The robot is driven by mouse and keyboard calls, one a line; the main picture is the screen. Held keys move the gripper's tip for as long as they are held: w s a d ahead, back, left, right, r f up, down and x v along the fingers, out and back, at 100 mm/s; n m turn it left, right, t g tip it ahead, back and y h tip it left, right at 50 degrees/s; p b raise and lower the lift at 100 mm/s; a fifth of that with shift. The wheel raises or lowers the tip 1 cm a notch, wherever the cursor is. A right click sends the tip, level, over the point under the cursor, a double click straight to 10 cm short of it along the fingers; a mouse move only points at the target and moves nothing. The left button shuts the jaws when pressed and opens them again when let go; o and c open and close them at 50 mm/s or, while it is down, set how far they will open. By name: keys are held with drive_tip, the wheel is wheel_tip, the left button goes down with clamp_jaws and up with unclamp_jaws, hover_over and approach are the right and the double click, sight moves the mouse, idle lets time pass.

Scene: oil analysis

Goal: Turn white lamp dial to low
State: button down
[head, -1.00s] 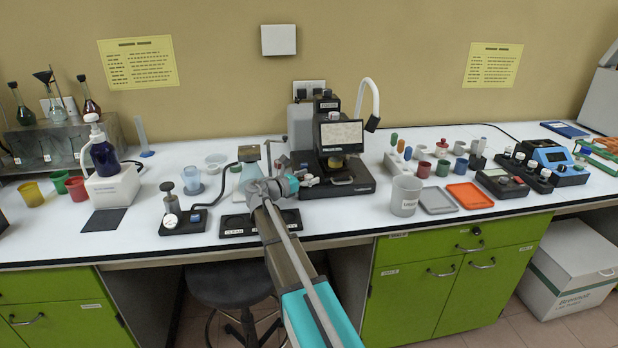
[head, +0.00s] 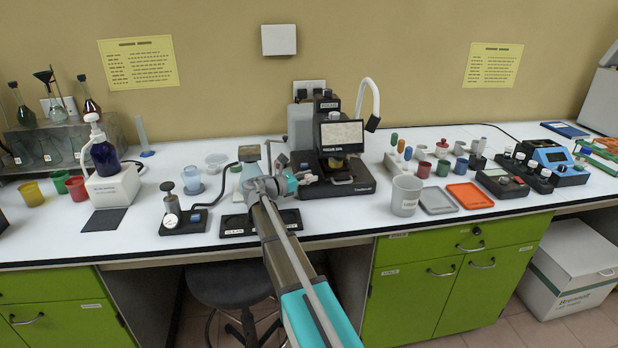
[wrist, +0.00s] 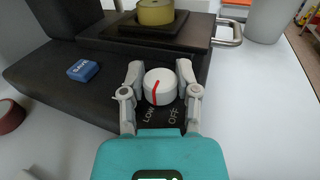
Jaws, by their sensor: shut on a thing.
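In the head view my gripper (head: 309,178) is at the left front of the instrument, and the dial is too small to make out there.
A blue labelled button (wrist: 83,70) lies left of the dial on the black base. A yellow round part (wrist: 155,12) sits on the stage behind. A grey beaker (head: 405,196) stands right of the instrument, beside a grey tray (head: 438,201) and an orange tray (head: 469,196).

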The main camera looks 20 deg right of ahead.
drive_tip(key=shift+m+g, duration=0.8)
drive_tip(key=shift+g, duration=0.5)
drive_tip(key=shift+c, duration=1.6)
unclamp_jaws()
drive_tip(key=a, duration=1.2)
drive_tip(key=shift+w, duration=0.3)
drive_tip(key=shift+s, duration=0.15)
